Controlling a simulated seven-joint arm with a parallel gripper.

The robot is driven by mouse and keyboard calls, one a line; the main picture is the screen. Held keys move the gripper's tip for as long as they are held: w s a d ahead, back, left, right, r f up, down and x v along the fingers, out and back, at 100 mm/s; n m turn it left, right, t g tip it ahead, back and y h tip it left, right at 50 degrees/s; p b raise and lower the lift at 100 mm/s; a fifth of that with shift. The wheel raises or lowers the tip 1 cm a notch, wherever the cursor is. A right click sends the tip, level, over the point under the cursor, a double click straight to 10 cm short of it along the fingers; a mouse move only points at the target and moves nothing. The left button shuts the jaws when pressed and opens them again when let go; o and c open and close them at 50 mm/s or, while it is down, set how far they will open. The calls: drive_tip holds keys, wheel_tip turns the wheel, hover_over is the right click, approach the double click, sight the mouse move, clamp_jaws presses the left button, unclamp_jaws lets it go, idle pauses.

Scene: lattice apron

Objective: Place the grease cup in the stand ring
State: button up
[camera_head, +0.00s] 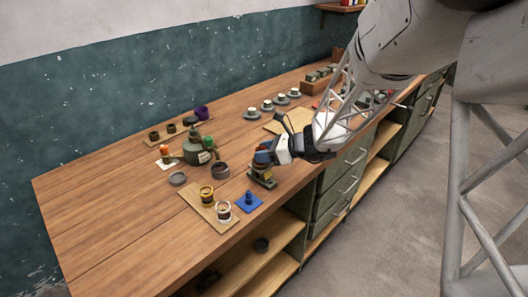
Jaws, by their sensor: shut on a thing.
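My gripper (264,157) is shut near the front edge of the bench. What it grips is mostly hidden by the fingers and is too small to name surely. Directly below the fingertips is a small dark and tan piece (263,180), which may be the stand; I cannot tell whether a ring shows on it or whether the held thing touches it. A yellow-banded cup (206,193) and a white-banded dark cup (223,211) stand on a wooden board (199,206) to the left. I cannot tell for sure which thing is the grease cup.
A blue plate with a peg (249,202) lies close below my gripper. A dark bowl (220,170), a grey ring-like dish (178,179) and a green oil can (195,152) stand left. Several cups on saucers (268,105) line the back. The bench's left end (90,210) is clear.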

drive_tip(key=o, duration=1)
drive_tip(key=shift+o, duration=0.2)
drive_tip(key=shift+r, duration=0.15)
drive_tip(key=v, duration=1.2)
